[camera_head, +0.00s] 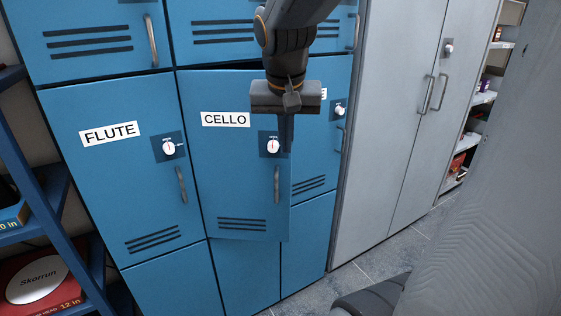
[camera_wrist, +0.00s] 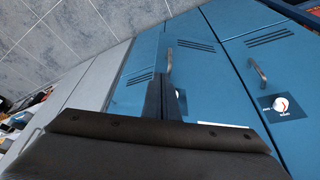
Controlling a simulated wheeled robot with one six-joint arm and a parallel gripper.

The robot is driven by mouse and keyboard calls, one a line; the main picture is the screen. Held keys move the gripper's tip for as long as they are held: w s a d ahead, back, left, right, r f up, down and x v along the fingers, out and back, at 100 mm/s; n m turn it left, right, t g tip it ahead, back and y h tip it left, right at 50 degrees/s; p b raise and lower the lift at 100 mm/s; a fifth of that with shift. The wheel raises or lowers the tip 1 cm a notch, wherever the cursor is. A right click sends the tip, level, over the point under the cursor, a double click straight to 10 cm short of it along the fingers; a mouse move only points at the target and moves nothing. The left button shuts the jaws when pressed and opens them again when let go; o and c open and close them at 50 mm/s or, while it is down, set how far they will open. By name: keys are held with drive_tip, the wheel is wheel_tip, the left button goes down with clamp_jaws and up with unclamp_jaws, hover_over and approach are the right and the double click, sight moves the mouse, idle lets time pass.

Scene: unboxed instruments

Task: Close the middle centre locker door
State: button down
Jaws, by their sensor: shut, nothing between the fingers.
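The middle centre locker door (camera_head: 235,165) is blue and labelled CELLO, with a white dial (camera_head: 273,146) and a grey handle (camera_head: 277,185). It stands slightly ajar: a dark gap shows along its top, and its right edge juts out over the locker to the right. My gripper (camera_head: 286,148) points down at the door's upper right, by the dial and near the free edge. Its fingers are together and empty. In the wrist view, the gripper (camera_wrist: 159,78) is beside the door (camera_wrist: 195,62) and partly hides the dial. I cannot tell whether it touches the door.
The FLUTE door (camera_head: 110,165) on the left looks shut. Tall grey cabinets (camera_head: 390,120) stand to the right, with open shelves beyond. A dark blue shelf rack (camera_head: 50,215) is at the far left.

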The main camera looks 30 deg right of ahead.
sight(289, 156)
drive_tip(key=w+d+f, duration=0.1)
drive_tip(key=f, duration=0.1)
drive_tip(key=w+d+f+p, duration=0.1)
drive_tip(key=w+f, duration=0.1)
drive_tip(key=f, duration=0.1)
drive_tip(key=w+d+f+p, duration=0.1)
drive_tip(key=w+f, duration=0.1)
drive_tip(key=f, duration=0.1)
drive_tip(key=shift+w+d+f, duration=0.1)
drive_tip(key=shift+d+f, duration=0.1)
drive_tip(key=shift+d, duration=0.15)
drive_tip(key=shift+w+d, duration=0.4)
drive_tip(key=shift+w, duration=0.3)
